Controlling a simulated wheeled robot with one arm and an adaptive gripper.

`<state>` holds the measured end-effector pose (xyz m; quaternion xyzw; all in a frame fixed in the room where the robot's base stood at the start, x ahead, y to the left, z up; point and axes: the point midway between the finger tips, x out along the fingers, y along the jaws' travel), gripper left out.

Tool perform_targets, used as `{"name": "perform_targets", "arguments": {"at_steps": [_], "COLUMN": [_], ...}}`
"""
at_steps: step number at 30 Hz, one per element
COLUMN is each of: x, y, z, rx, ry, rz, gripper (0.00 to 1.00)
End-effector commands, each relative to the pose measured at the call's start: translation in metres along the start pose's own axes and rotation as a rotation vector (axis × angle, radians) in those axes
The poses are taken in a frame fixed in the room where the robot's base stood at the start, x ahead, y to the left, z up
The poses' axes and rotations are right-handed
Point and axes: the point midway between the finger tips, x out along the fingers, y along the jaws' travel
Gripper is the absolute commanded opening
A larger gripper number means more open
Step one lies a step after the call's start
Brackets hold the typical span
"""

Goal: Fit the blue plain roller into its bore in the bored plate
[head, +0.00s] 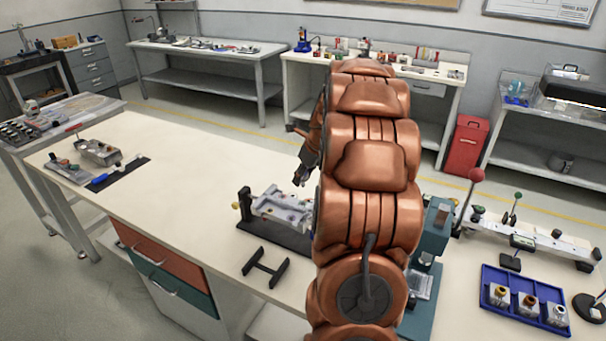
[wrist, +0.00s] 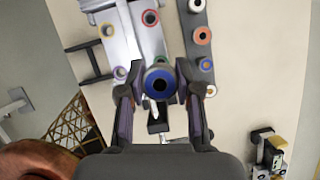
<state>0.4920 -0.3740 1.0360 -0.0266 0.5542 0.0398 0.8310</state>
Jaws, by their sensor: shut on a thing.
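My gripper (wrist: 158,78) is shut on the blue plain roller (wrist: 158,85), which shows end-on as a blue ring with a dark centre between the two fingers. The bored plate (wrist: 125,45) is light grey and lies beyond the fingers in the wrist view, with yellow, red and green rings marking bores. The roller overlaps the plate's near end in the picture; I cannot tell the height between them. In the head view the plate (head: 284,208) sits in a dark fixture, with my gripper (head: 301,176) above it. The roller and its bore are not distinguishable there.
A dark strip (wrist: 203,50) with several coloured-ringed pieces runs beside the plate. A black H-shaped stand (head: 265,266) lies near the bench's front edge. A blue tray (head: 523,300) holds several pieces at the right. The bench's back left middle is clear. My arm hides much of the centre.

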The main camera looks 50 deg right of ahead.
Motion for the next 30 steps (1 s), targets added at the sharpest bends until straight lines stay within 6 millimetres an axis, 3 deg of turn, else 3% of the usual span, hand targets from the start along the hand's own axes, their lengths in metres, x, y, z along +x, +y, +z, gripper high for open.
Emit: {"name": "perform_targets", "arguments": {"at_steps": [21, 30], "x": [0.045, 0.051], "y": [0.0, 0.0], "z": [-0.018, -0.021], "rx": [0.0, -0.001], "ry": [-0.002, -0.003], "rz": [0.001, -0.001], "gripper": [0.0, 0.0]}}
